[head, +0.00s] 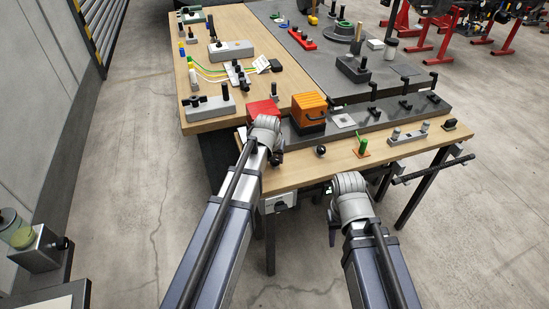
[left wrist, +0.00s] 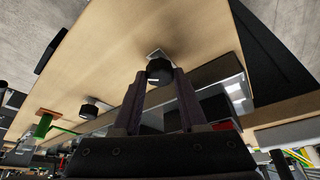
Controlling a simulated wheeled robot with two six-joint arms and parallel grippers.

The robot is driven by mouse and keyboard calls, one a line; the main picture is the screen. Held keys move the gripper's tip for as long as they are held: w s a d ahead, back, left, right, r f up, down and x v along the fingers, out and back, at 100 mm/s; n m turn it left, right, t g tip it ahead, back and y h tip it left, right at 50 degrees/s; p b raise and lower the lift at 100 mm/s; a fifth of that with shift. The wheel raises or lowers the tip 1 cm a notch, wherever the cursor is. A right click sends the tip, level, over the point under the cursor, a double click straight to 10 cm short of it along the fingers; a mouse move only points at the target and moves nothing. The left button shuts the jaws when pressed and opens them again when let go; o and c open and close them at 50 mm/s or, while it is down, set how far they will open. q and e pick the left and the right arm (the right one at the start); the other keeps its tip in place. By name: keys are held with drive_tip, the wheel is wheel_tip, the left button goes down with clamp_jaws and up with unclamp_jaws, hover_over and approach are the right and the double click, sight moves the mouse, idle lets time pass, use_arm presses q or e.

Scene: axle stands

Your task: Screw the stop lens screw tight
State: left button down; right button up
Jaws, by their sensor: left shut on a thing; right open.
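My left gripper (head: 277,158) is at the front edge of the wooden table. In the left wrist view, the left gripper (left wrist: 160,78) is shut with its fingertips on either side of a black round knob (left wrist: 159,70), which I take to be the stop lens screw. The knob sits at a small metal plate on the wood. The gripper and arm hide this knob in the head view. A similar black knob (head: 321,150) stands to the right, also visible in the left wrist view (left wrist: 90,111). My right gripper (head: 334,232) is open and low, in front of the table.
An orange box (head: 309,113) and a red block (head: 262,108) stand behind the left gripper. A green upright part (head: 362,144) and a grey block with pegs (head: 409,135) lie to the right along the front edge. The floor before the table is clear.

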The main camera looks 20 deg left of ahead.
use_arm(q)
drive_tip(key=m+h, duration=0.2)
drive_tip(key=m, duration=0.2)
drive_tip(key=shift+a, duration=0.2)
drive_tip(key=shift+w+a+m+g+h, duration=0.1)
drive_tip(key=shift+m+g+h, duration=0.25)
drive_tip(key=shift+m, duration=0.9)
drive_tip(key=shift+m+g+h, duration=0.25)
drive_tip(key=shift+m+g, duration=0.1)
drive_tip(key=shift+m, duration=0.9)
drive_tip(key=shift+c, duration=2.2)
unclamp_jaws()
